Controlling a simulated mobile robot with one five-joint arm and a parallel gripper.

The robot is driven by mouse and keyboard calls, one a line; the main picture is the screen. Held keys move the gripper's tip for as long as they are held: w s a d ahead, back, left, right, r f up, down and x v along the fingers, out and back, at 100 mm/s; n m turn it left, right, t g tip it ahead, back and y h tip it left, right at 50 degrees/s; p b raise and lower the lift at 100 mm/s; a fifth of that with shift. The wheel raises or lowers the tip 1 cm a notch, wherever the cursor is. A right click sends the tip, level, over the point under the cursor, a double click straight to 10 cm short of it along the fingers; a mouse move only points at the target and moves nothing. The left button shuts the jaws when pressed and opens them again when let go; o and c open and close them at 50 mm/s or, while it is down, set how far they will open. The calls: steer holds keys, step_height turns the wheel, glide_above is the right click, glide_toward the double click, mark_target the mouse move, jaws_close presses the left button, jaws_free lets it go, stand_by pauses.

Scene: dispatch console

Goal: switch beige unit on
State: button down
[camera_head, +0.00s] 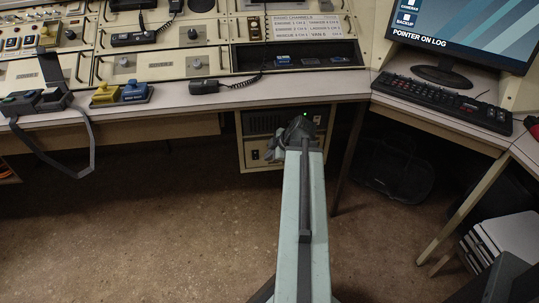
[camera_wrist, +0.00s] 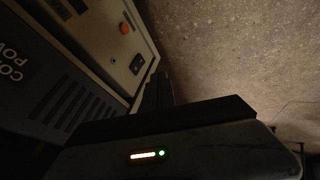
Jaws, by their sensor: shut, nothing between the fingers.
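The beige unit (camera_head: 257,153) stands under the desk in the head view, partly hidden behind my arm. In the wrist view its beige panel (camera_wrist: 118,50) fills the upper left, turned on its side. The panel carries an orange round button or lamp (camera_wrist: 124,28), a small dark knob or socket (camera_wrist: 112,61) and a black switch-like part (camera_wrist: 137,64). My gripper (camera_head: 299,127) is shut and empty, in front of the unit's right side. In the wrist view the dark fingers (camera_wrist: 160,90) are close beside the panel's edge near the black part; contact cannot be told.
The desk edge (camera_head: 180,106) lies just above and behind my gripper. A dark vented section (camera_wrist: 70,105) with partly visible white lettering adjoins the beige panel. A black bag (camera_head: 395,170) lies on the floor at right. Open brown floor (camera_head: 150,220) is at left.

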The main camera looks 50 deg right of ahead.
steer(key=w+a+m+g+p, duration=0.2)
steer(key=a+m+g, duration=0.1)
steer(key=a, duration=1.7)
steer(key=w+a+m+g+p, duration=0.2)
steer(key=a+m, duration=0.4)
steer(key=a, duration=1.5)
steer(key=shift+w+a+g, duration=0.3)
steer(key=shift+w+g, duration=0.3)
steer(key=shift+g, duration=0.4)
steer(key=shift+s+f, duration=0.1)
steer(key=shift+f, duration=0.05)
